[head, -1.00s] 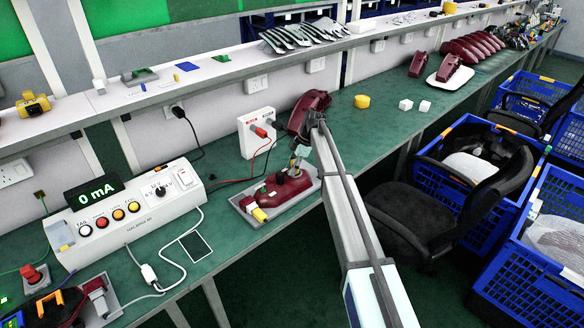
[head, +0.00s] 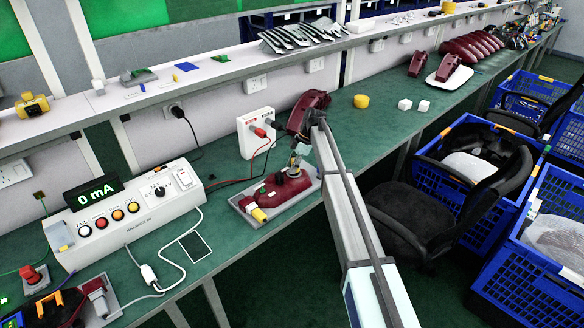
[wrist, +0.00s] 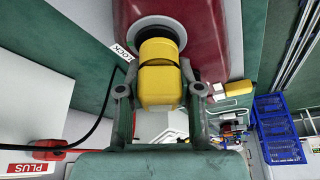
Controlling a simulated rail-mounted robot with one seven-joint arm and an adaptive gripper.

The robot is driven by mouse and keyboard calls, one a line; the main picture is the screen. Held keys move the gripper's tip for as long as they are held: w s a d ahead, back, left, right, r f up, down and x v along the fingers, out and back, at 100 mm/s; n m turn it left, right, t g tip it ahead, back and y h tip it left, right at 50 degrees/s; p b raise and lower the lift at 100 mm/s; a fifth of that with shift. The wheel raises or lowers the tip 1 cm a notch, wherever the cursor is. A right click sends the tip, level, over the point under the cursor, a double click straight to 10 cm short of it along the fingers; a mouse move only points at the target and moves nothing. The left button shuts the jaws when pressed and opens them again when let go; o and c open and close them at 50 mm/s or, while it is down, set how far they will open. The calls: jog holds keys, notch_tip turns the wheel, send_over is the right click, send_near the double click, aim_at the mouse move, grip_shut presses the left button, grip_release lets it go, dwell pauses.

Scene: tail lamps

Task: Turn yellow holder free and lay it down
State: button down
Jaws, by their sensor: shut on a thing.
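The yellow holder (wrist: 160,78) is in the middle of the wrist view, its far end at a dark round socket with a pale ring (wrist: 155,32) in the dark red lamp body (wrist: 215,35). My gripper (wrist: 160,92) has one finger on each side of the holder and is shut on it. A "LOCK" label (wrist: 122,52) shows beside the socket. In the head view my gripper (head: 298,158) is low over the dark red lamp (head: 280,189) in a grey tray (head: 312,187). The holder is hidden or too small to tell there.
A second yellow part (head: 259,214) is at the lamp's near left end. Left stands a white tester (head: 130,215) reading 0 mA. Behind is a white socket box (head: 256,128) with red and black leads. Bare green bench (head: 350,125) lies to the right, before a yellow cylinder (head: 361,101).

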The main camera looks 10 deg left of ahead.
aim_at(292, 160)
jog(key=shift+a+r, duration=0.1)
jog(key=shift+r, duration=0.9)
jog(key=shift+r, duration=0.15)
jog(key=shift+r+p, duration=0.4)
jog(key=shift+r, duration=0.55)
